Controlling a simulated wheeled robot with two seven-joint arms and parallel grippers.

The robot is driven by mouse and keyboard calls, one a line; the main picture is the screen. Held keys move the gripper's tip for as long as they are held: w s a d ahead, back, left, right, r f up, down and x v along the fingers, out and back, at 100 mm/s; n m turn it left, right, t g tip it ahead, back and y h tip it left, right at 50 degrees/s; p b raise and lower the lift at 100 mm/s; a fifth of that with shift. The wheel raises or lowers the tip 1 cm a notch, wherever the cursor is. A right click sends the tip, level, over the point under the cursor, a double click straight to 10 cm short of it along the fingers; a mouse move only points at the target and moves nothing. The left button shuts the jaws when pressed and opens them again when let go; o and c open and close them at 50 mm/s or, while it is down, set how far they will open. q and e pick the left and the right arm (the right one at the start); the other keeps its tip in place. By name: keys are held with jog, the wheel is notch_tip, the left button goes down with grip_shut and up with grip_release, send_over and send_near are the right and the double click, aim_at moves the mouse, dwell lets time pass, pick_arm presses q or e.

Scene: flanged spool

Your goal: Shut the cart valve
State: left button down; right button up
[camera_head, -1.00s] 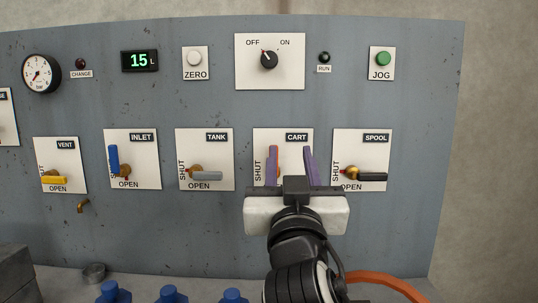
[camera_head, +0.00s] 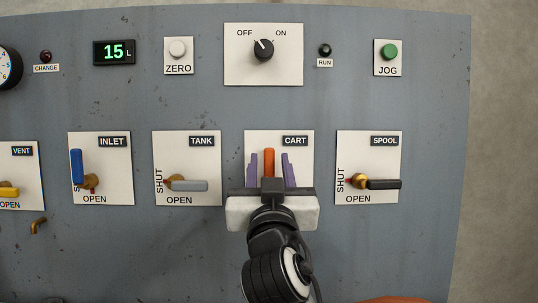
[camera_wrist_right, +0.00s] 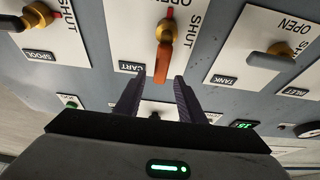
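The cart valve's orange handle (camera_head: 269,162) stands upright on the white CART plate (camera_head: 304,158), in line with the vertical SHUT lettering seen in the right wrist view. That view, turned upside down, shows the handle (camera_wrist_right: 163,62) running from its brass hub (camera_wrist_right: 166,30) toward the CART label. My right gripper (camera_head: 269,155) is open in front of the plate, one purple finger on each side of the handle in the head view. In the wrist view the fingertips (camera_wrist_right: 157,82) look apart from the handle. The gripper hides the plate's lower part. My left gripper is not in view.
The tank valve's grey handle (camera_head: 188,185) and the spool valve's black handle (camera_head: 384,184) lie horizontal on either side. The inlet's blue handle (camera_head: 77,166) is upright. Above are the OFF/ON knob (camera_head: 263,50) and the green JOG button (camera_head: 389,51).

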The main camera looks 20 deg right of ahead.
aim_at(269, 157)
jog(key=shift+x, duration=2)
grip_shut()
